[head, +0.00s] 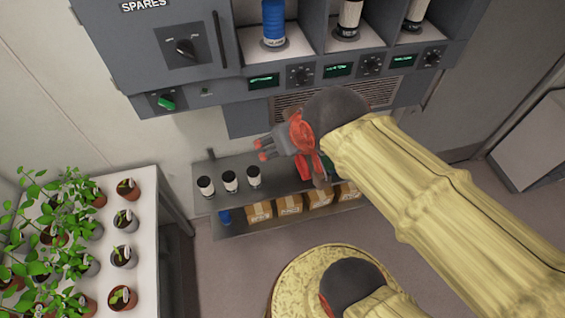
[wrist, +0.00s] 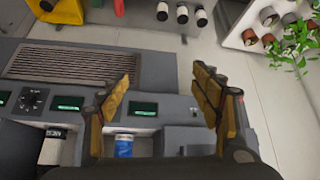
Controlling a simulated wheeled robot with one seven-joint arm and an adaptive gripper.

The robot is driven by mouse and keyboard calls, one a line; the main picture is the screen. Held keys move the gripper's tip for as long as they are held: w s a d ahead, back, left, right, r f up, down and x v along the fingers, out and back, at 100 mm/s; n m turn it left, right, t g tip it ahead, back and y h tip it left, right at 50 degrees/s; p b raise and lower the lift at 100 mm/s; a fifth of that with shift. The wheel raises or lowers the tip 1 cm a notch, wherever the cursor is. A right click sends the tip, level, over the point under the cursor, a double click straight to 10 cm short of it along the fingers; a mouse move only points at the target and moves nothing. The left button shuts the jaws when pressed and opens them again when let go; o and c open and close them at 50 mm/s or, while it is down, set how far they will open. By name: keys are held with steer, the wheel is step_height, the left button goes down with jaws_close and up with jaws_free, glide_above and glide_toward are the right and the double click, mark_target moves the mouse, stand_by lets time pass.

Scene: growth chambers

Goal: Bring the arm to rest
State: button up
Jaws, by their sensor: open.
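My arm (head: 430,200), in a pale yellow sleeve, reaches from the lower right of the head view up toward the grey chamber cabinet. My gripper (head: 264,149) is at its end, in front of the cabinet's lower part and above the low shelf in the picture. In the wrist view my gripper (wrist: 163,78) has its two fingers spread apart with nothing between them. The cabinet front shows beyond the fingers. Whether the arm is moving cannot be told from these single frames.
The cabinet (head: 215,107) has bays holding a blue bottle (head: 273,22) and dark-and-white containers. A low shelf (head: 205,207) holds several cups, with boxes below. A white table (head: 145,235) with potted plants stands at left. Floor (head: 235,270) shows between.

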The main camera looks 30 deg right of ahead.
steer(key=shift+n+g+y, duration=0.4)
steer(key=shift+g+y, duration=0.1)
steer(key=shift+g, duration=0.3)
steer(key=s+a, duration=0.1)
steer(key=s+a+f, duration=0.1)
steer(key=s, duration=0.1)
steer(key=s+a, duration=0.1)
steer(key=shift+s+f, duration=0.2)
steer(key=shift+s, duration=0.05)
steer(key=shift+f, duration=0.1)
step_height(320, 180, down, 27)
steer(key=b, duration=2.7)
steer(key=shift+c, duration=0.5)
